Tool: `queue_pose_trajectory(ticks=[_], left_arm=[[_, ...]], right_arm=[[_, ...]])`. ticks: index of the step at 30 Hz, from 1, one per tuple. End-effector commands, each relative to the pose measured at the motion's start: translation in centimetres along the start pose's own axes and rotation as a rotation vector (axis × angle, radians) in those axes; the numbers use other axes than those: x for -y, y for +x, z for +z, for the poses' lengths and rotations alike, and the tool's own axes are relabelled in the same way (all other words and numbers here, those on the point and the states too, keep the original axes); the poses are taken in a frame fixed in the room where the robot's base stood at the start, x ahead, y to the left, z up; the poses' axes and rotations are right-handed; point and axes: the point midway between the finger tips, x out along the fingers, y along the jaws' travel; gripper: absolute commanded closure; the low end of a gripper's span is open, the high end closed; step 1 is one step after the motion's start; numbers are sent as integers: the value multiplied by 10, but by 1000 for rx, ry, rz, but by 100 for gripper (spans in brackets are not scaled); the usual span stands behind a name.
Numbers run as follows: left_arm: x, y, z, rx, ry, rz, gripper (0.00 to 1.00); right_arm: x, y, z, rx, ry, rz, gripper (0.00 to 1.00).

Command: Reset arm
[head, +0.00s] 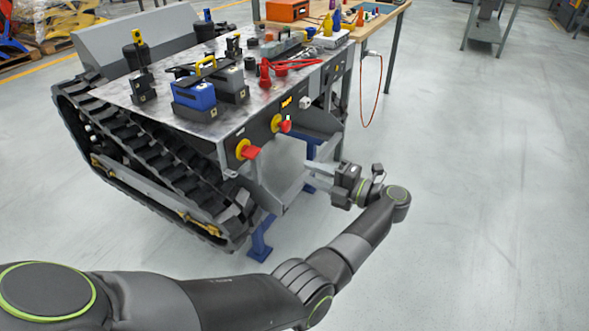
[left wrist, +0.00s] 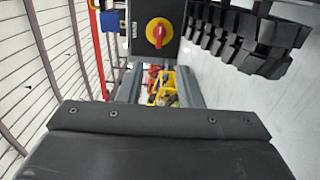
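My left arm reaches in from the lower left of the head view and bends up to my left gripper (head: 318,177), which is beside the front of the tracked carrier (head: 205,128). The gripper points left. In the left wrist view its two grey fingers (left wrist: 160,92) stand apart, with no held object visible between them. A red rotary switch on a yellow plate (head: 247,149) is on the carrier's front panel, left of and above the gripper. A rotary switch (left wrist: 159,32) also shows in the left wrist view beyond the fingers. My right gripper is in neither view.
A second red switch (head: 281,124) is on the same panel. A blue boxy device (head: 194,95), red cables (head: 292,65) and several other items are on the carrier's top. A workbench (head: 384,14) stands behind it. The floor (head: 480,190) to the right is clear.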

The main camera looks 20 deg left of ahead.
Motion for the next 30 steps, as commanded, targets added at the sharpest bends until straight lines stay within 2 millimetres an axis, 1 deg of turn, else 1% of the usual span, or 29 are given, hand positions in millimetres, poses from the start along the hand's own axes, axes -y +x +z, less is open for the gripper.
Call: queue_pose_trajectory(ticks=[1, 3, 6, 20, 23, 25, 30], left_arm=[[1, -7, 0, 1, -1, 0, 67], [0, -12, 0, 2, -1, 1, 67], [0, -16, 0, 1, -1, 1, 67], [0, -17, 0, 1, -1, 1, 67], [2, -13, 2, 23, -2, 11, 67], [6, -6, 6, 67, -5, 31, 67], [17, 17, 20, 267, -5, 129, 67]], right_arm=[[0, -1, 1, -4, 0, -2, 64], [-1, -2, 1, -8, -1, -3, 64], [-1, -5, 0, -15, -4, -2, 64], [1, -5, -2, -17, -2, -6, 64], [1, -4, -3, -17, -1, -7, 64], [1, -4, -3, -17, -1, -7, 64], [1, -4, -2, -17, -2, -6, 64]])
